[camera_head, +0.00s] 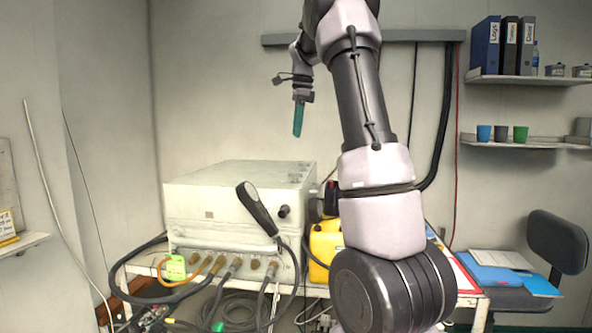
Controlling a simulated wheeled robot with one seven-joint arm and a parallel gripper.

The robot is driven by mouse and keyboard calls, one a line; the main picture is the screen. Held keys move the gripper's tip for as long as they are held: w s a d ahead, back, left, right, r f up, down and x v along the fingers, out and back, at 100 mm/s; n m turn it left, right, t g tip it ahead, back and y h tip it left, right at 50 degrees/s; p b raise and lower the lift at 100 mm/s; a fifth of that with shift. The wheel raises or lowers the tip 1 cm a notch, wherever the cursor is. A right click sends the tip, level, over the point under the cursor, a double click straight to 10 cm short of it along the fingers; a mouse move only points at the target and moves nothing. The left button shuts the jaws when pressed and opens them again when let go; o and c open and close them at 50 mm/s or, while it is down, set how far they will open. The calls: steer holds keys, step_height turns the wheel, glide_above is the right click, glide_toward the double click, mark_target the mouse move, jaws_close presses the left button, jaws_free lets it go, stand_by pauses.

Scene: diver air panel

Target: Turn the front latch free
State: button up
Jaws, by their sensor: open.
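The cream air panel box (225,210) stands on a white table, left of the middle of the view. A small dark fitting (284,211) sits on its front at the right, and I cannot tell whether this is the front latch. A black handset-like object (257,208) stands tilted in front of the box and hides part of its face. My gripper (298,134), with teal fingers pointing down, hangs high above the box. It is open, touches nothing and holds nothing; the fingers overlap from this side.
Several hoses and brass fittings (220,265) run along the box's lower front, with a green tag (176,268). A yellow container (325,245) stands right of the box, partly behind my arm. Shelves (530,80) hang on the right wall. The air above the box is clear.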

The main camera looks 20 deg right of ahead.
mark_target(295, 177)
steer(key=w+d+f+m+g, duration=0.1)
steer(key=w+d+f+m, duration=0.1)
steer(key=w+f+m, duration=0.35)
steer(key=shift+n+h, duration=0.4)
steer(key=shift+n, duration=0.35)
steer(key=f, duration=0.6)
steer(key=w+f, duration=0.1)
steer(key=f, duration=0.2)
steer(key=shift+w+d, duration=0.1)
steer(key=shift+d, duration=0.15)
jaws_close()
